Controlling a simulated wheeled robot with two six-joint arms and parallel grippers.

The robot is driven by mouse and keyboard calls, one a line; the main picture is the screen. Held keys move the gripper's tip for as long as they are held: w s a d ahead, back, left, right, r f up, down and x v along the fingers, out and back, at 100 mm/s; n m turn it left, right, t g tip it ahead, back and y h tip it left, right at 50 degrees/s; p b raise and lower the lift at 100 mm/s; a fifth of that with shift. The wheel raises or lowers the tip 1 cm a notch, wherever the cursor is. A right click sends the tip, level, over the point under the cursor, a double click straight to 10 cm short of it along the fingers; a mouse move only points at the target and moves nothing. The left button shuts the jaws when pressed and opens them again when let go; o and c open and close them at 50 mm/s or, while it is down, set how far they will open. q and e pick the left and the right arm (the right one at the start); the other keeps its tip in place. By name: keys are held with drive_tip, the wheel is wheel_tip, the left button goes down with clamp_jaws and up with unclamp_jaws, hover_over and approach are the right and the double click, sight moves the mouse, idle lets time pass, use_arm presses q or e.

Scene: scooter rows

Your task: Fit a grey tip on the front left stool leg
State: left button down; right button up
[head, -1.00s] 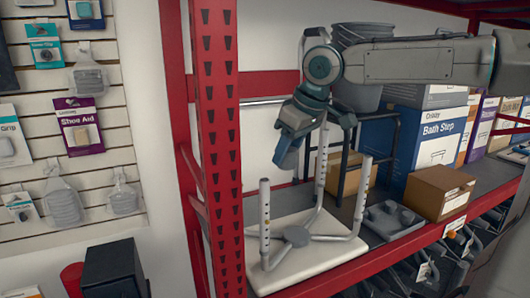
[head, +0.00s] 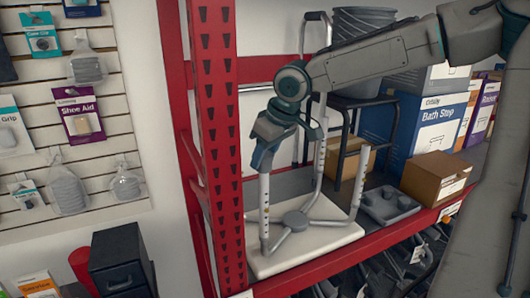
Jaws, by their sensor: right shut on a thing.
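The stool lies upside down, its white seat (head: 318,246) on the shelf and its legs pointing up from a grey hub. The front left leg (head: 264,215) stands upright at the seat's left side. My right gripper (head: 264,152) reaches in from the right and points down right over the top of this leg. It is shut on a small grey tip (head: 262,163), mostly hidden by the fingers. The tip is at the leg's top end; I cannot tell how far it is on. My left gripper is out of view.
A red upright post (head: 215,150) stands close left of the leg. A grey tray (head: 388,206) and a cardboard box (head: 434,178) are to the right. A dark frame (head: 345,140) and a bucket (head: 360,30) stand behind.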

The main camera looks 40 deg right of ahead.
drive_tip(key=shift+s+a+f, duration=0.1)
drive_tip(key=shift+a+f, duration=0.05)
drive_tip(key=shift+a, duration=0.05)
drive_tip(key=shift+d+f, duration=0.1)
drive_tip(key=shift+f, duration=0.3)
drive_tip(key=o, duration=0.9)
drive_tip(key=shift+o, duration=0.2)
drive_tip(key=shift+r, duration=0.15)
drive_tip(key=shift+r, duration=0.3)
drive_tip(key=b+v, duration=0.2)
drive_tip(key=v, duration=1)
drive_tip(key=shift+r, duration=0.25)
